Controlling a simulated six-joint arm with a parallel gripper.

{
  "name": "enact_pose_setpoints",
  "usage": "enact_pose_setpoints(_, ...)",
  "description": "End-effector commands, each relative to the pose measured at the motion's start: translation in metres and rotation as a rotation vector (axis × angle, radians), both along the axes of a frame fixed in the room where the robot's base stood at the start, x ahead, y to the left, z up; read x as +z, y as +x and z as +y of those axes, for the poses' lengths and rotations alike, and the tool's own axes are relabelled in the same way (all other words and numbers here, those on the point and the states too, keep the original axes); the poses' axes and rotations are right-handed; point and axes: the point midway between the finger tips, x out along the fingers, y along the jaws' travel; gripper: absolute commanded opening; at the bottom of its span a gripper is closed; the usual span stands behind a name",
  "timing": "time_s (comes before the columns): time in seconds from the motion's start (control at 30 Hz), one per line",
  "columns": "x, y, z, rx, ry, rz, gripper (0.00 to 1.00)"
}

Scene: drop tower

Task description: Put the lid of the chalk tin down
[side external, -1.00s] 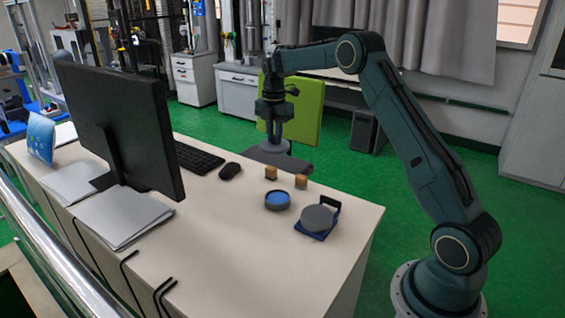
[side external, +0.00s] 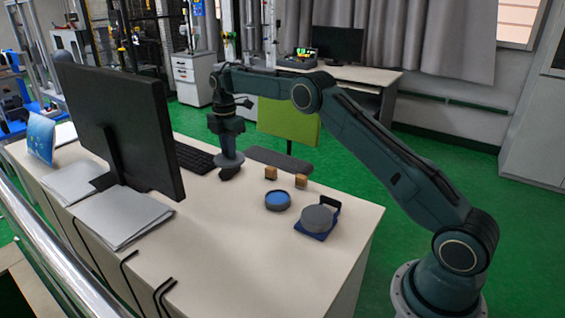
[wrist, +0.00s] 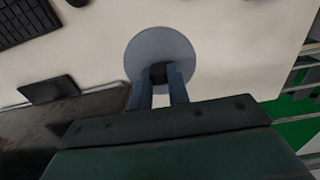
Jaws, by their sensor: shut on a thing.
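My gripper (side external: 228,148) is shut on the dark knob of the lid (side external: 229,160), a flat round grey disc held level over the far part of the desk. In the wrist view the fingers (wrist: 160,85) pinch the knob at the near part of the lid (wrist: 158,48). The gap between lid and desk is hard to judge. A round open tin (side external: 278,201) with a grey rim and blue inside stands on the desk, to the right and nearer the camera. A grey round piece (side external: 317,218) sits on a blue holder (side external: 312,235) farther right.
The mouse (side external: 230,173) shows just under the lid in the side view, and the keyboard (side external: 195,158) lies to its left. Two small wooden blocks (side external: 271,173) stand behind the tin. The monitor (side external: 120,125) stands at left. The desk front (side external: 240,265) is clear.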

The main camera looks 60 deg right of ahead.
Motion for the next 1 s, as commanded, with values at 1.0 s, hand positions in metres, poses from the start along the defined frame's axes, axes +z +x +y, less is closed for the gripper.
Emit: enact_pose_setpoints(1.0,-0.147,-0.001,0.000,0.001,0.000,0.002,0.00)
